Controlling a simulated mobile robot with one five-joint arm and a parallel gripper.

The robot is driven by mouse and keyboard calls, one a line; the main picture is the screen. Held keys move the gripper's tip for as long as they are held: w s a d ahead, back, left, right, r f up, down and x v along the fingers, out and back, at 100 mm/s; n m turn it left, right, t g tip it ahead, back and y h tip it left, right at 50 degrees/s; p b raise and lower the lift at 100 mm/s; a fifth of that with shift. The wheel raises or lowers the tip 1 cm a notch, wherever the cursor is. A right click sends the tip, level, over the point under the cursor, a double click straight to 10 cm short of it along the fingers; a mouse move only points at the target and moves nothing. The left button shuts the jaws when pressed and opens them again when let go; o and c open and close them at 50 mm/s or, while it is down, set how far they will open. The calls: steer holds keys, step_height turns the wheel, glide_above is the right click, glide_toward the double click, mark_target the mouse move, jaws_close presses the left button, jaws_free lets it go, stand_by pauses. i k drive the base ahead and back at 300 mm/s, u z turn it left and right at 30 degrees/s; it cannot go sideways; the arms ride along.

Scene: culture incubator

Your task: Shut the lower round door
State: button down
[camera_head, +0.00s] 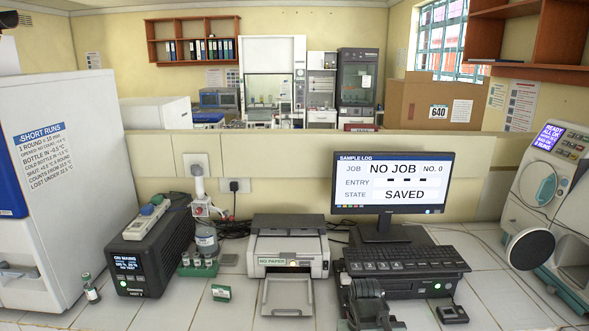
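The culture incubator (518,205) stands at the right edge, a pale cabinet with a small lit screen on its sloped top. Its upper round door (540,190) is pale teal and lies flat against the front. The cabinet's right part is cut off by the picture edge. A dark part of my arm with my gripper (370,304) shows at bottom centre, well left of the door. Its fingers cannot be made out.
A keyboard (404,261) on a dark box and a monitor (392,182) stand between my arm and the back wall. A small dark device (452,314) lies right of my arm. A printer (288,250) stands left. Bare tiled bench (505,297) lies before the incubator.

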mark_target(528, 250)
steer(key=z, duration=1.85)
steer(key=k, duration=0.5)
steer(key=u, duration=0.6)
steer(key=i, duration=0.85)
